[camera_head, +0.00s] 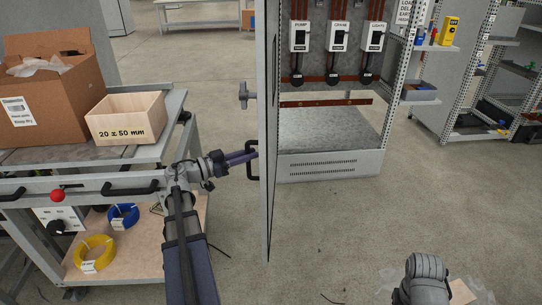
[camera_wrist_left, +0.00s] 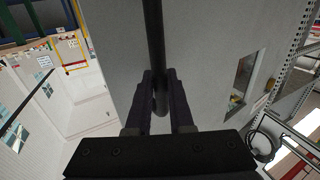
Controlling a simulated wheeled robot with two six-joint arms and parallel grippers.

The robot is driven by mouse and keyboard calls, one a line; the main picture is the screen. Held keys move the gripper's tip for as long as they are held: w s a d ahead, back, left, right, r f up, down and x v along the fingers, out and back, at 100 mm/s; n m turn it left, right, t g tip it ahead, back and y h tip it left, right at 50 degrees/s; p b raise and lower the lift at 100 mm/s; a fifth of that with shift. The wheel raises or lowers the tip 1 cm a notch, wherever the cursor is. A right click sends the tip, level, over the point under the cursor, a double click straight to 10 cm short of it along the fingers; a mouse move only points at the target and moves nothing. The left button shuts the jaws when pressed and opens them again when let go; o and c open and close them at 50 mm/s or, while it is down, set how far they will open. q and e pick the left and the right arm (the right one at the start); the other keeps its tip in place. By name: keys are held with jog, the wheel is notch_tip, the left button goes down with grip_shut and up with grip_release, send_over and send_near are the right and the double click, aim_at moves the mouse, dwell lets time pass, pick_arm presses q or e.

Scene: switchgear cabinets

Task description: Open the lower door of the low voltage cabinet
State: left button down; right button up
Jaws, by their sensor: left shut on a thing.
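The grey cabinet door (camera_head: 267,190) stands swung open and nearly edge-on in the head view, pointing towards me. Its black bar handle (camera_head: 250,174) is on the left face. My left gripper (camera_head: 252,155) is shut on this handle. In the left wrist view the dark fingers (camera_wrist_left: 161,95) lie on either side of the black handle bar (camera_wrist_left: 153,35), with the grey door panel (camera_wrist_left: 205,60) behind.
A trolley (camera_head: 90,190) stands at left with a cardboard box (camera_head: 45,95), a wooden box (camera_head: 127,118) and cable coils, close to my left arm. A grey latch handle (camera_head: 244,95) sticks out higher on the door. Metal shelves (camera_head: 470,80) stand right. Floor right of the door is mostly clear.

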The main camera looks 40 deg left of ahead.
pick_arm(q)
jog(key=shift+s+a, duration=0.3)
jog(key=shift+a, duration=0.35)
jog(key=shift+s+a, duration=0.35)
jog(key=shift+a, duration=0.25)
jog(key=shift+s+a, duration=0.3)
jog(key=shift+a, duration=0.35)
jog(key=c, duration=0.8)
grip_release()
jog(key=v, duration=0.7)
jog(key=shift+s, duration=0.35)
jog(key=shift+a, duration=0.15)
